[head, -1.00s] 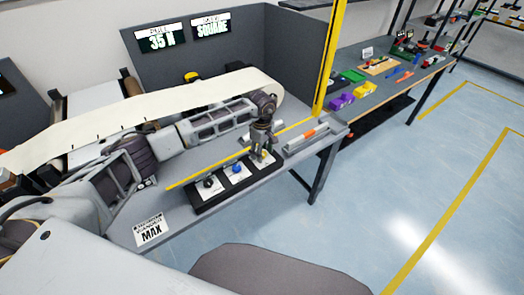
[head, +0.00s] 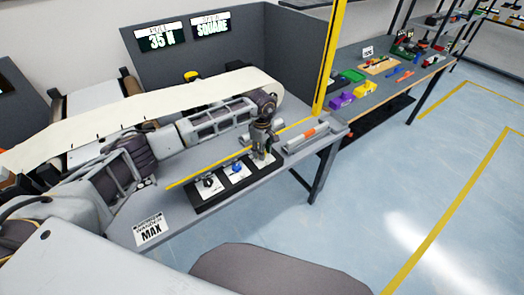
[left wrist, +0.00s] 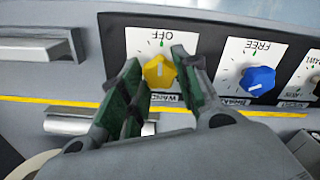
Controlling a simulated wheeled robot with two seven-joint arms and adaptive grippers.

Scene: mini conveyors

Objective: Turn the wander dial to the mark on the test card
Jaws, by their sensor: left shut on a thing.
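The yellow dial (left wrist: 158,72) is on a white plate with a green tick by the word OFF, and its partly covered label seems to begin with W. My left gripper (left wrist: 157,68) has its green-padded fingers on either side of this dial, shut on it. In the head view the left gripper (head: 259,155) points down at the right end of the black dial panel (head: 222,196) and hides most of the dial. The test card (head: 149,230) reads MAX in large letters; its smaller lines are unclear. My right gripper is not in view.
A blue dial (left wrist: 257,80) marked FREE sits beside the yellow one, with a black dial (head: 209,183) beyond. A yellow strip (head: 205,173) runs behind the panel. The cream conveyor belt (head: 150,99) lies further back. A yellow post (head: 330,60) stands at the right.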

